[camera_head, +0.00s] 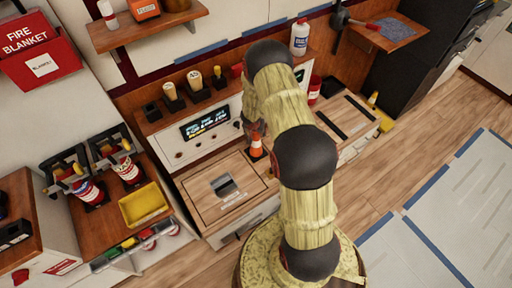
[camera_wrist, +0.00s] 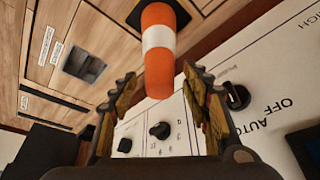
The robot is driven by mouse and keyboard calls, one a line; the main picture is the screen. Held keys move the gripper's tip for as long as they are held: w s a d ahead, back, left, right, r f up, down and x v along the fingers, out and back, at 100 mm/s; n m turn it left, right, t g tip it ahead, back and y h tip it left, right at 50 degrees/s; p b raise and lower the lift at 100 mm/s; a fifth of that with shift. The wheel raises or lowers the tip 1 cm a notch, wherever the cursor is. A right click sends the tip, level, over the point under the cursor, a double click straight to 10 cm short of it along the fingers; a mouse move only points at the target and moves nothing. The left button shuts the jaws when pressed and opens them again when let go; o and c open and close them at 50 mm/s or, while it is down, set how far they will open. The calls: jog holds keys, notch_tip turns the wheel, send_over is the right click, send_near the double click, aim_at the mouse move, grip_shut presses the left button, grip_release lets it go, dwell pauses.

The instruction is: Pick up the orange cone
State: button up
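The orange cone (camera_head: 256,147) has a white band and a dark square base. It stands on the wooden counter close to the control panel, just left of my arm. In the wrist view the cone (camera_wrist: 158,50) points its orange tip down between my fingertips, with its base at the top edge. My gripper (camera_wrist: 160,82) is open, one finger on each side of the cone's tip, and I see no clear contact. In the head view my gripper (camera_head: 253,127) is small and partly hidden by my arm, just above the cone.
The control panel (camera_head: 208,128) with knobs and a display rises right behind the cone. Knobs (camera_wrist: 160,130) show close below the fingers in the wrist view. A yellow tray (camera_head: 143,205) and red fire extinguishers (camera_head: 88,192) are at left. A white bottle (camera_head: 299,38) stands behind.

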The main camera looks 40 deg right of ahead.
grip_shut()
dwell(0.5)
dwell(0.3)
